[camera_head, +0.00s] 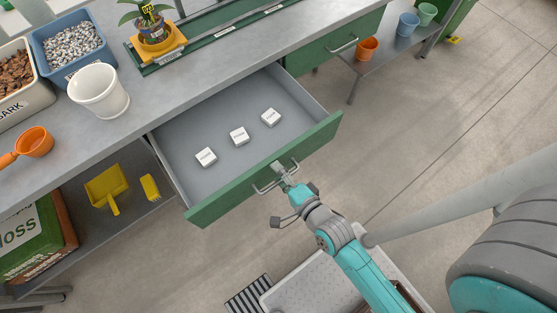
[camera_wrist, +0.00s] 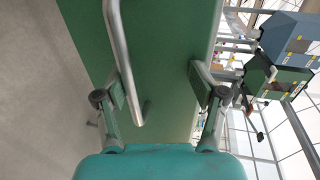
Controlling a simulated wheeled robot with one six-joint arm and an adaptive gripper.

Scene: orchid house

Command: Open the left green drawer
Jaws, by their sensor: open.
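The left green drawer (camera_head: 265,172) stands pulled well out from the bench in the head view. Three small white labelled blocks (camera_head: 238,136) lie in a row inside it. Its metal bar handle (camera_head: 262,190) is on the green front. My gripper (camera_head: 281,170) is at the handle, with its jaws apart. In the wrist view my open gripper (camera_wrist: 165,95) faces the green drawer front (camera_wrist: 160,50), and the handle bar (camera_wrist: 118,50) runs close to the left finger. I cannot tell whether a finger touches the bar.
A second green drawer (camera_head: 335,47) at right is shut. On the bench top are a white pot (camera_head: 99,91), an orange scoop (camera_head: 30,144), a blue gravel bin (camera_head: 72,42) and a potted orchid (camera_head: 151,30). A yellow dustpan (camera_head: 108,187) lies on the lower shelf.

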